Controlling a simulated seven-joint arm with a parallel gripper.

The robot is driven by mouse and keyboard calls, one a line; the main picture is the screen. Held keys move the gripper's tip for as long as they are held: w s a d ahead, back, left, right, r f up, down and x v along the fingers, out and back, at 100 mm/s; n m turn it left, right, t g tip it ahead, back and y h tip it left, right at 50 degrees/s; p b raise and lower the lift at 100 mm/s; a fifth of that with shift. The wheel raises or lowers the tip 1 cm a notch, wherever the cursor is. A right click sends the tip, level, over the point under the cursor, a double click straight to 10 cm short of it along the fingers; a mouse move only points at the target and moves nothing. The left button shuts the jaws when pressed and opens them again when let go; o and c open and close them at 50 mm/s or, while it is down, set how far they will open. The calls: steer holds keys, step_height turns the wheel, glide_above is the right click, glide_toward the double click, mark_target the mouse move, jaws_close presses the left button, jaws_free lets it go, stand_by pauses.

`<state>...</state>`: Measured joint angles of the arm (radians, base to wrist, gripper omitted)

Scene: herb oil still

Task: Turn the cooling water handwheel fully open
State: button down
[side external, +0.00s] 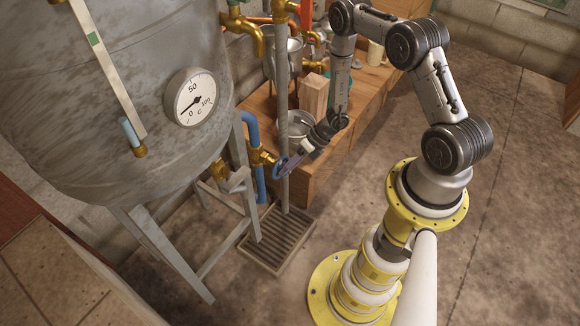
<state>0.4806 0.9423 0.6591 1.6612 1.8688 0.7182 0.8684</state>
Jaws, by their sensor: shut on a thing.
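The cooling water handwheel (279,168) is a small blue wheel on a brass valve (261,157), beside the grey vertical pipe. A blue pipe (251,128) runs to the valve from above and continues below it. My gripper (288,165) reaches in from the upper right and is shut on the handwheel's rim. The fingers cover part of the wheel, so how far it is turned cannot be told.
A large grey metal tank (110,110) with a dial gauge (194,98) stands left on metal legs. A grey vertical pipe (282,110) rises close by the wheel. A wooden bench (350,128) with pots stands behind. A drain grate (278,240) lies below.

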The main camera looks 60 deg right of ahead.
steer(key=shift+a+r+n+h, duration=0.15)
steer(key=shift+n+h, duration=0.1)
steer(key=shift+h, duration=0.85)
steer(key=shift+a+n+h, duration=0.15)
steer(key=shift+n+h, duration=0.1)
steer(key=shift+h, duration=0.85)
steer(key=shift+w+h, duration=0.1)
steer(key=shift+h, duration=0.2)
steer(key=shift+c, duration=2.1)
jaws_free()
steer(key=v, duration=1.4)
steer(key=shift+w+a, duration=0.15)
steer(key=shift+w, duration=0.1)
